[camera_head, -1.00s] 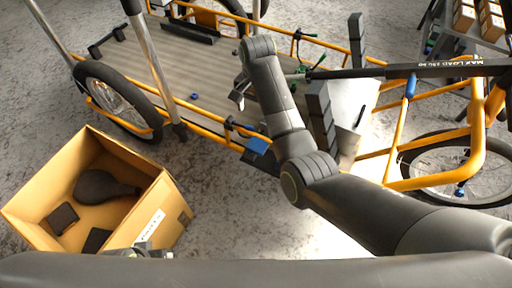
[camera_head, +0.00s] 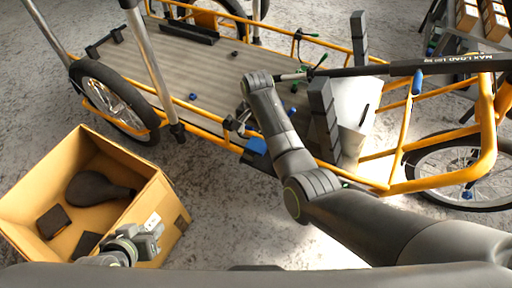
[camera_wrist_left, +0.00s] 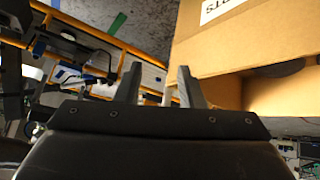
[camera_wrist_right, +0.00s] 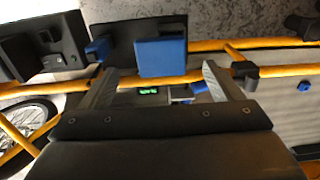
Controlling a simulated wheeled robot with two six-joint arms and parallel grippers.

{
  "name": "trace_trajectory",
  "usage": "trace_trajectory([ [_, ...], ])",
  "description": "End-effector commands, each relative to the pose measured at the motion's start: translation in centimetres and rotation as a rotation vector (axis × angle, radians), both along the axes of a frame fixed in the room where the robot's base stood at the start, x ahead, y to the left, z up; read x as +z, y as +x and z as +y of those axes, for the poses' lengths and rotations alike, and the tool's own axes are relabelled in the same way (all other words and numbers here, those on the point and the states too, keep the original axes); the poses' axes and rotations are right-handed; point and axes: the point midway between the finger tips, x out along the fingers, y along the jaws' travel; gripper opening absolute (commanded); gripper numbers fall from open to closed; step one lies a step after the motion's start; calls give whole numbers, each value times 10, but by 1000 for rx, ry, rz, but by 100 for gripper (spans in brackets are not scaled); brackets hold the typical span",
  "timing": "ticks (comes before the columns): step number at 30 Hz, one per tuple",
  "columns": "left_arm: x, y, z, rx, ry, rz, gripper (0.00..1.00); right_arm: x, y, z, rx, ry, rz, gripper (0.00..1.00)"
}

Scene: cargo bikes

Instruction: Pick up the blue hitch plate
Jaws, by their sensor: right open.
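The blue hitch plate (camera_head: 257,148) shows as a small blue square at the cargo bike's near orange side rail, partly hidden by my right arm. In the right wrist view the blue plate (camera_wrist_right: 160,57) lies against a dark panel, in front of the gap between the fingertips. My right gripper (camera_head: 238,122) is open and empty just beyond the plate in the head view; its fingers (camera_wrist_right: 158,78) show no contact with it. My left gripper (camera_head: 148,236) is at the cardboard box's near edge; in the left wrist view its fingers (camera_wrist_left: 157,82) are apart and empty.
The cardboard box (camera_head: 165,205) at lower left holds a dark bulb-shaped item (camera_head: 98,189) and flat dark pieces. The bike's grey deck (camera_head: 200,75) has small loose parts. A dark stacked post (camera_head: 322,112) stands close to my right arm.

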Motion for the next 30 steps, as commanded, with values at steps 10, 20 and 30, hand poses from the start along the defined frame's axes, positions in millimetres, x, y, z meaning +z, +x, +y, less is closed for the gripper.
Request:
trace_trajectory([
  [10, 36, 44, 13, 30, 69, -288, 35, -15, 1, 0, 0, -1, 0, 85],
  [20, 82, 75, 21, 50, 137, -573, 35, -28, 2, 0, 0, -1, 0, 85],
  [30, 134, 90, 24, 58, 201, -865, 35, -45, 2, 0, 0, 0, 1, 85],
])
